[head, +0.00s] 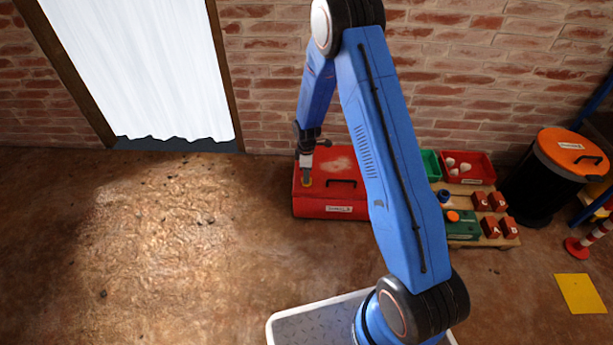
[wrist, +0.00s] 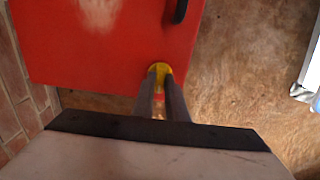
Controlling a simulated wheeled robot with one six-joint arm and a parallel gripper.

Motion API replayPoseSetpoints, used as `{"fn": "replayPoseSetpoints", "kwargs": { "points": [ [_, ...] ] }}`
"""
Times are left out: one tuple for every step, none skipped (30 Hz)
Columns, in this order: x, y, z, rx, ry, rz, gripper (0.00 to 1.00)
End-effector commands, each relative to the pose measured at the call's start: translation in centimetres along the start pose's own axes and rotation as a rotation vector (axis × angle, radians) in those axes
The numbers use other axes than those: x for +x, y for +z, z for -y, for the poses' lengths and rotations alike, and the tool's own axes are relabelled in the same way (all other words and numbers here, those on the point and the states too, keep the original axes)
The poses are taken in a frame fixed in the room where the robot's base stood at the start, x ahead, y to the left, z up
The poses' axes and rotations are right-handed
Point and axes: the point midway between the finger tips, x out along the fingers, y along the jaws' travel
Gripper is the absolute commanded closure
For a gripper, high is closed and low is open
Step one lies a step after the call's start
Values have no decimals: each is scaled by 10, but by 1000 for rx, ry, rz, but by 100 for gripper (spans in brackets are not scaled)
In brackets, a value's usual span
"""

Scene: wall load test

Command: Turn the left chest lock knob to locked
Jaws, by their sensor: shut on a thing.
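A red chest (head: 330,211) with a black lid handle (head: 342,184) stands on the floor against the brick wall. A yellow lock knob (head: 306,183) is at the left of the chest's front edge. My gripper (head: 306,176) points down from above and is shut on the knob. In the wrist view my gripper (wrist: 161,80) has its two dark fingers on either side of the yellow knob (wrist: 160,67) at the edge of the red chest (wrist: 90,50). The fingers cover part of the knob, so I cannot tell which way it is turned.
Right of the chest are a green bin (head: 430,164), a red bin (head: 479,168) and a low pallet with several small red blocks. A black drum with an orange lid (head: 571,152) stands farther right.

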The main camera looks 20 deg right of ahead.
Motion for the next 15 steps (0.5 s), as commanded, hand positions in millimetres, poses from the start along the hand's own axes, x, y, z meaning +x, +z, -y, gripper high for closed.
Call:
{"fn": "replayPoseSetpoints", "kwargs": {
  "points": [
    [0, 0, 0, -4, 0, 0, 100],
    [0, 0, 0, -6, 0, 0, 100],
    [0, 0, 0, -7, 0, 0, 100],
    [0, 0, 0, -8, 0, 0, 100],
    [0, 0, 0, -8, 0, 0, 100],
    [0, 0, 0, -8, 0, 0, 100],
    [0, 0, 0, -8, 0, 0, 100],
    [0, 0, 0, -8, 0, 0, 100],
    [0, 0, 0, -8, 0, 0, 100],
    [0, 0, 0, -8, 0, 0, 100],
    [0, 0, 0, -8, 0, 0, 100],
    [0, 0, 0, -8, 0, 0, 100],
    [0, 0, 0, -8, 0, 0, 83],
    [0, 0, 0, -7, 0, 0, 76],
    [0, 0, 0, -7, 0, 0, 69]
  ]
}}
